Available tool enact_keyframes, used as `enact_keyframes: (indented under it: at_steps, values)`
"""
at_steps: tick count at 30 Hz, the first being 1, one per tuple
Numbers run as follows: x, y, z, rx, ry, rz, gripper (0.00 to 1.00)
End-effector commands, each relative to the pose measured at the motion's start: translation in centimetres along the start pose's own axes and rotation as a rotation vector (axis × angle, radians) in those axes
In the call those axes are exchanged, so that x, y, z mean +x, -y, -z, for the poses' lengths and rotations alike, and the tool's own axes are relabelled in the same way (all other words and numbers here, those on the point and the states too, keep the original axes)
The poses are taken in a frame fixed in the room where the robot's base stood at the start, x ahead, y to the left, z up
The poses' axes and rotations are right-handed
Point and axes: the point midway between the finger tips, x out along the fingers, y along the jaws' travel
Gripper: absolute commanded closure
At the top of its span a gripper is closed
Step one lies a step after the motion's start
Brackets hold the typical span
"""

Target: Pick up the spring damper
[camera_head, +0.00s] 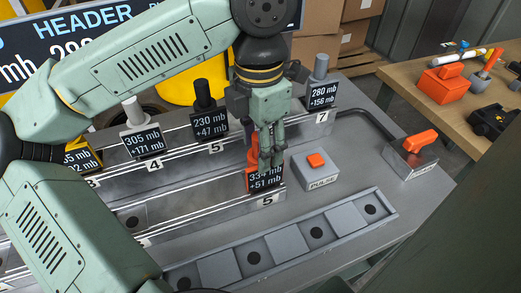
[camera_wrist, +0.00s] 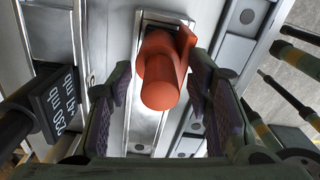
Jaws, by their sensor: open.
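An orange-red damper (camera_head: 251,148) with a black display reading 334 mb, +51 stands in the front rail at the label 5. In the wrist view its rounded orange body (camera_wrist: 163,82) with a side fin lies between my fingers. My gripper (camera_head: 268,160) points down over it and hides part of it in the head view. In the wrist view my gripper (camera_wrist: 160,74) is open, with one padded finger on each side of the orange body. I cannot tell whether either finger touches it.
A black damper (camera_head: 205,95), a white one (camera_head: 133,112) and a grey one (camera_head: 320,68) stand in the back rail. An orange-buttoned PULSE box (camera_head: 316,168) is close at the right. A tray (camera_head: 285,240) with dark round holes lies in front.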

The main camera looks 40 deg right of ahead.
Motion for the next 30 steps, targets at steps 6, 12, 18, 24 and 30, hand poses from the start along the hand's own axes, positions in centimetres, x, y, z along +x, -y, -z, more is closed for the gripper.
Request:
enact_keyframes:
  at_steps: [6,12,18,24,30]
  values:
    - [-0.02,0.0,0.01,0.0,0.0,0.0,0.62]
    - [-0.03,0.0,0.01,0.0,-0.001,0.0,0.76]
    - [-0.03,0.0,0.01,0.0,-0.001,0.0,0.89]
    - [-0.04,0.0,0.01,0.0,-0.001,0.0,1.0]
    - [-0.04,0.0,0.01,0.0,-0.001,0.0,1.0]
